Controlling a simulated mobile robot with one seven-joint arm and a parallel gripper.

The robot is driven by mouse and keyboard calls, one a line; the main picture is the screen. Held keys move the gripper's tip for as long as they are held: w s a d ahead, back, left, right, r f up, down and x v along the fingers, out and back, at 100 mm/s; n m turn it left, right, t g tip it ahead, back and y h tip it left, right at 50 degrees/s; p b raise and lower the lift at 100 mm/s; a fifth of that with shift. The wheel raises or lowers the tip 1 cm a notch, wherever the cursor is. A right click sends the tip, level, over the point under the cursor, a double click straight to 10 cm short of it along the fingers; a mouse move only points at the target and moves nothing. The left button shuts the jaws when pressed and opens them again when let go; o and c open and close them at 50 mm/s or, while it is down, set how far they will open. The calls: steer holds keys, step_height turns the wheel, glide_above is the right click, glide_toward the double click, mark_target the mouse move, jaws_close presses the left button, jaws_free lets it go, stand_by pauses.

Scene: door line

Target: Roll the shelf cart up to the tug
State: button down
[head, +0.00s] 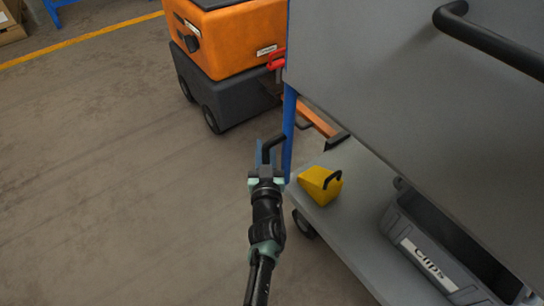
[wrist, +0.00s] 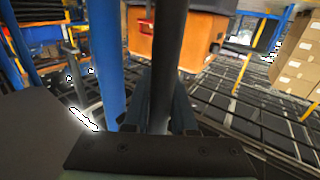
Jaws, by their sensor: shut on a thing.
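The shelf cart (head: 350,235) fills the right side of the head view, with grey shelves, a blue corner post (head: 289,125) and a dark caster. My gripper (head: 266,168) is shut on a black handle (head: 275,144) beside that post. In the wrist view the handle (wrist: 169,60) runs upright between the fingers, with the blue post (wrist: 104,65) to its left. The tug (head: 235,45), orange over a dark wheeled base, stands beyond the cart's near corner. It also shows in the wrist view (wrist: 190,37). The cart's upper shelf hides part of the tug.
A red hook-like part (head: 276,62) shows at the tug's side, and an orange bar (head: 316,118) lies low behind the post. A yellow wedge (head: 318,186) and a grey "Clips" bin (head: 425,262) sit on the lower shelf. The floor at left is clear to a yellow line (head: 85,38).

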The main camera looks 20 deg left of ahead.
steer(key=shift+s+a+r, duration=0.1)
steer(key=shift+a, duration=0.4)
steer(key=c, duration=0.7)
jaws_free()
steer(key=shift+c, duration=0.2)
steer(key=shift+d, duration=0.15)
steer(key=shift+s+d, duration=0.1)
steer(key=shift+s+d, duration=0.1)
steer(key=shift+s, duration=0.15)
steer(key=p+v, duration=0.4)
steer(key=v, duration=0.8)
steer(key=shift+p, duration=0.3)
